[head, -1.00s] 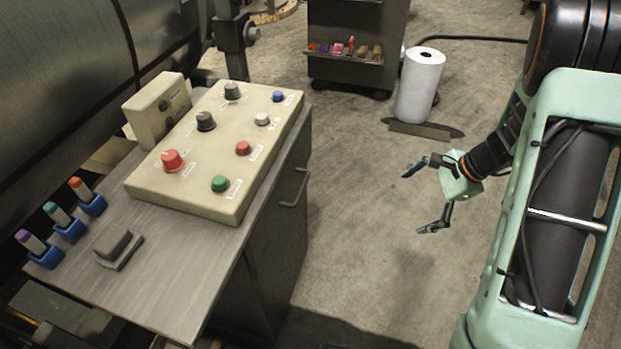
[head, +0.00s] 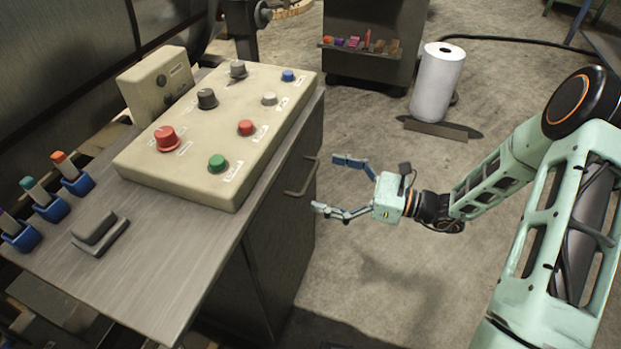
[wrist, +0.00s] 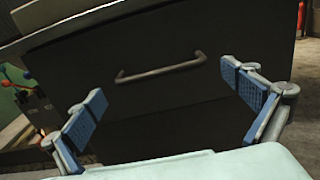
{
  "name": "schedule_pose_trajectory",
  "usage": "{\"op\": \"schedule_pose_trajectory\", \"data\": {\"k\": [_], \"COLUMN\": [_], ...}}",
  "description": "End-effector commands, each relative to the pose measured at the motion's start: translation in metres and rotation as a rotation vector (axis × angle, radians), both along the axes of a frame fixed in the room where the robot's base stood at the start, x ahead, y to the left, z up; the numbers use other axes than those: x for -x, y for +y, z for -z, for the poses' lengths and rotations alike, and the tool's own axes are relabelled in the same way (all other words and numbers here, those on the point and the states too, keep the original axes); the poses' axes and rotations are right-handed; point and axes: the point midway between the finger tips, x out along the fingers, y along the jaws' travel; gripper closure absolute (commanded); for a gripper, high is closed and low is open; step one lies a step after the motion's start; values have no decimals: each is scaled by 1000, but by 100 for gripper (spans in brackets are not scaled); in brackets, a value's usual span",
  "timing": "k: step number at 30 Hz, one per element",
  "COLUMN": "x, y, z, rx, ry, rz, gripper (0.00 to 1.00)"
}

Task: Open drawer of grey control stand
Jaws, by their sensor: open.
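The grey control stand (head: 270,255) is at the left in the head view, with a sloped button panel on its top. Its drawer front has a bar handle (head: 302,180) on the side facing my gripper. In the wrist view the dark drawer front (wrist: 150,50) fills the middle and looks closed, and the handle (wrist: 160,70) runs across it, slightly tilted. My gripper (head: 333,184) is open and empty, just right of the handle in the head view. In the wrist view its two blue-padded fingers stand either side of the handle, apart from it.
The beige button panel (head: 210,140), a grey block (head: 98,232) and blue holders with markers (head: 48,205) are on the stand top. A white roll (head: 437,85) stands on the floor behind. A dark cart (head: 370,60) is at the back. The floor around my gripper is clear.

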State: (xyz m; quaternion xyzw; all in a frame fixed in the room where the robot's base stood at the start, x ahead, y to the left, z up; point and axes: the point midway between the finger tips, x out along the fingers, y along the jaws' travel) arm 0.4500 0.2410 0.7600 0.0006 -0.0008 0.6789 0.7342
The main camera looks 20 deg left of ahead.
Motion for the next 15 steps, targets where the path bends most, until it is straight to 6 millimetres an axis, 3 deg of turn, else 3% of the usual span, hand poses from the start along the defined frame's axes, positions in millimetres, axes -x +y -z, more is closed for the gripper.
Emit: {"op": "schedule_pose_trajectory", "data": {"k": [6, 15], "x": [-2, -3], "y": [30, 37], "z": [1, 0], "rx": [1, 2], "ry": [0, 0], "rz": [-2, 0], "gripper": [0, 0]}}
